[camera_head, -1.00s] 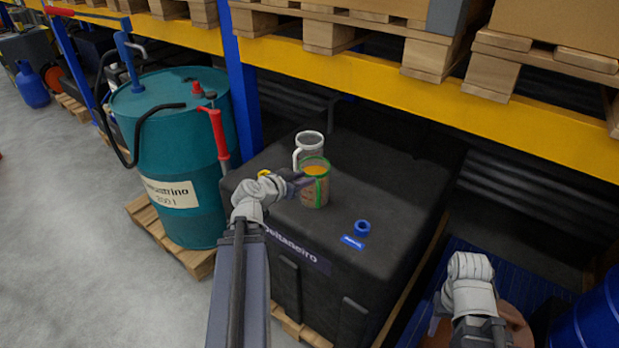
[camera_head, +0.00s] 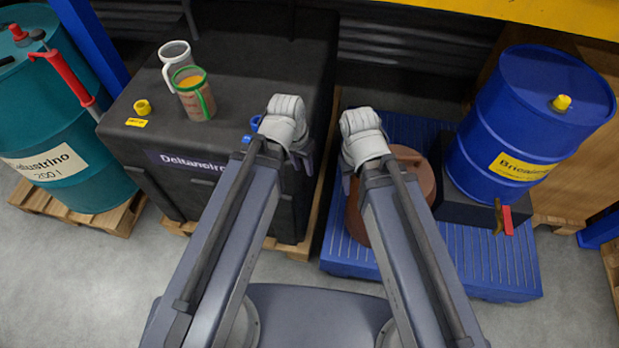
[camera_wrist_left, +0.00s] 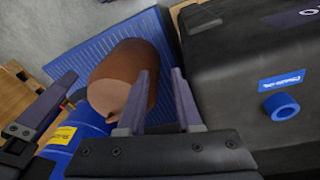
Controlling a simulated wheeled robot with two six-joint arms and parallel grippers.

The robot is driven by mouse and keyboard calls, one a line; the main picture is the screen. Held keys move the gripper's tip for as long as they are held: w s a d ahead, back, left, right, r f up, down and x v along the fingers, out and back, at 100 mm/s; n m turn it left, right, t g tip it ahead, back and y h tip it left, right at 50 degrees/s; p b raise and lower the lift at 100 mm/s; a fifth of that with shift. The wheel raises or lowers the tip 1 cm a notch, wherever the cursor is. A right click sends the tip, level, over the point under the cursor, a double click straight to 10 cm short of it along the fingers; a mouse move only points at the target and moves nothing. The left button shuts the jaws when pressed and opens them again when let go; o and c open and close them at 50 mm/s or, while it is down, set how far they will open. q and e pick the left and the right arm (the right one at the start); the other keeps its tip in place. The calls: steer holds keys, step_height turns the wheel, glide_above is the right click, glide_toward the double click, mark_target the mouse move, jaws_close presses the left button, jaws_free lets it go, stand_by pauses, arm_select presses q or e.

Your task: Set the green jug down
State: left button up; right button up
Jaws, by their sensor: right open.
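The green jug (camera_head: 193,95), see-through with a green rim and handle and orange-brown contents, stands upright on top of the black tank (camera_head: 255,60). A white-rimmed jug (camera_head: 174,58) stands close behind it. My left gripper (camera_head: 300,150) is to the right of the green jug, clear of it, near the tank's right front edge. The left wrist view shows its two fingers (camera_wrist_left: 163,75) apart with nothing between them. My right gripper (camera_head: 352,160) is open above the blue slatted pallet, its fingers mostly hidden in the head view.
A blue cap (camera_head: 255,122) and a yellow cap (camera_head: 142,106) are on the tank top. A teal drum (camera_head: 45,130) stands at left. A brown round container (camera_head: 408,180) and a blue drum (camera_head: 530,120) stand over the blue pallet (camera_head: 480,260). Grey floor is clear in front.

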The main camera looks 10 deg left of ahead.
arm_select(q)
steer(key=shift+s+d+g+y, duration=0.2)
steer(key=shift+s+d+y, duration=0.25)
steer(key=shift+s, duration=0.2)
steer(key=shift+s+d+g+y, duration=0.2)
steer(key=shift+s+d+y, duration=0.1)
steer(key=shift+s+y, duration=0.3)
steer(key=shift+s+d+g+y, duration=0.2)
steer(key=shift+s+d+y, duration=0.2)
steer(key=shift+s, duration=0.35)
